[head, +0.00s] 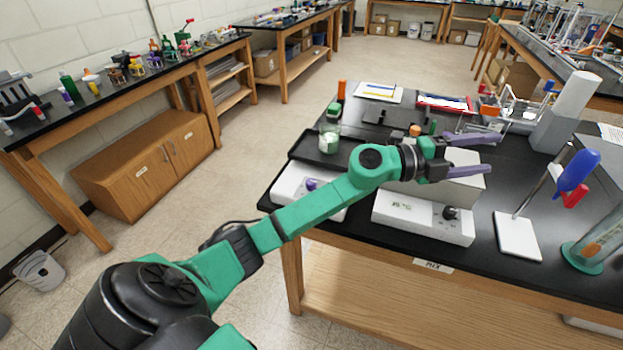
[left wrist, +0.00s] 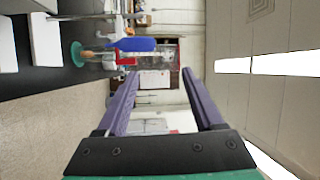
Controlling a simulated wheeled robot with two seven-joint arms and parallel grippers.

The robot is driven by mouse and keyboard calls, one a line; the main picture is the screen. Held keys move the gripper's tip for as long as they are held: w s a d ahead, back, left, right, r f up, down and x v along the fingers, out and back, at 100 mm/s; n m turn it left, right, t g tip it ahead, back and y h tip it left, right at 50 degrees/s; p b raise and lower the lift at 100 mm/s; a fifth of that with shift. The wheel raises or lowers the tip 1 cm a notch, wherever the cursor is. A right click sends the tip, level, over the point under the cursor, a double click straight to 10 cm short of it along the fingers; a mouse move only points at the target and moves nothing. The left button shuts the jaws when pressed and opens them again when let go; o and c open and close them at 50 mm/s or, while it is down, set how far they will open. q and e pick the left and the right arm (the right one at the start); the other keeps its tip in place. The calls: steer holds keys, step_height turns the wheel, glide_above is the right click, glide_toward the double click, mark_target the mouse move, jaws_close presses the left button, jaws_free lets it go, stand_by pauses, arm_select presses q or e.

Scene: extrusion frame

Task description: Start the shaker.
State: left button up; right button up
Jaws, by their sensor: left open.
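A low white unit with a purple knob (head: 311,184) stands at the table's front left corner. My left gripper (head: 491,154) is open and empty, held above and behind that second unit, pointing right. Its purple fingers (left wrist: 158,75) are apart in the left wrist view. My right gripper is out of view.
A stand with a blue part (head: 578,170) and a white base (head: 517,237) is right of the gripper. A glass vessel with a green base (head: 588,256) is at the right edge. Papers (head: 379,92) and a red tray (head: 445,104) lie behind.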

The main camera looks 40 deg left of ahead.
arm_select(q)
step_height(320, 180, down, 4)
steer(key=w+a+m+g+y, duration=0.1)
steer(key=a+m+g+y, duration=0.1)
steer(key=m+g, duration=0.15)
steer(key=n+g+y, duration=0.7)
steer(key=g+y, duration=0.3)
steer(key=y, duration=0.2)
glide_above(311, 181)
step_height(311, 181, down, 5)
steer(key=shift+m+t, duration=0.25)
step_height(311, 181, down, 11)
steer(key=shift+s+r+p, duration=0.1)
steer(key=shift+r+p, duration=0.05)
steer(key=shift+p, duration=0.7)
steer(key=shift+f, duration=0.25)
jaws_close()
